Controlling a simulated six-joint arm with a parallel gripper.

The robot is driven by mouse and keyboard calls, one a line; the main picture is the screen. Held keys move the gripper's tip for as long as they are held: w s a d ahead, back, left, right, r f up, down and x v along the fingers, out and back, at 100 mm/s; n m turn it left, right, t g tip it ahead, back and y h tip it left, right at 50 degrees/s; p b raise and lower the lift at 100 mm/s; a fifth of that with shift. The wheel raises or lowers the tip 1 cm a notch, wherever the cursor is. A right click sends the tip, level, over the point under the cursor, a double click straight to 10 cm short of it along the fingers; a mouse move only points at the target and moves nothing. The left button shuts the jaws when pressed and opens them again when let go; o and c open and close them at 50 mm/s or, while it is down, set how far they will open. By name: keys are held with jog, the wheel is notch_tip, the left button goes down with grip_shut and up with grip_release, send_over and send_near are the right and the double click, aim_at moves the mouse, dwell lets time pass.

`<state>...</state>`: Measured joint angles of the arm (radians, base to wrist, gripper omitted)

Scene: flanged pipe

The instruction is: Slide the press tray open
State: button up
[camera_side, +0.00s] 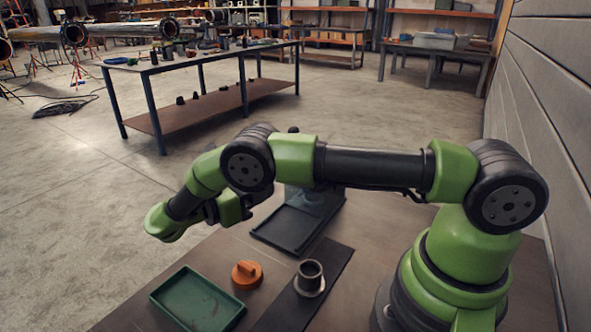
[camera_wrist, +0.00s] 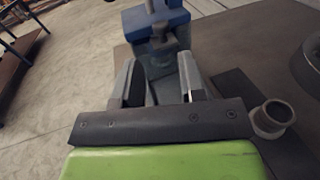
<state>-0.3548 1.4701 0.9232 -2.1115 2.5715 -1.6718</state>
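The press (camera_wrist: 155,22) shows in the wrist view as a blue block with grey parts under it. In the side view it is mostly hidden behind my arm, and only a blue-grey part (camera_side: 318,200) shows. A dark, flat, rimmed tray (camera_side: 285,230) lies at its foot; I cannot tell how far out it is. My gripper (camera_wrist: 160,78) has its two grey fingers apart, pointing at the press. A grey press part shows between or beyond the fingertips; I cannot tell whether they touch it. In the side view the fingers are largely hidden.
A flanged pipe (camera_side: 310,276) stands upright on a dark mat (camera_side: 325,262), also visible in the wrist view (camera_wrist: 272,116). An orange lid with a grip (camera_side: 247,273) and an empty-looking green tray (camera_side: 197,301) sit left of it. A wall is at right.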

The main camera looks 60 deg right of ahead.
jog(key=x, duration=1)
jog(key=shift+a+f, duration=0.1)
jog(key=shift+f, duration=0.15)
jog(key=shift+a, duration=0.1)
grip_shut()
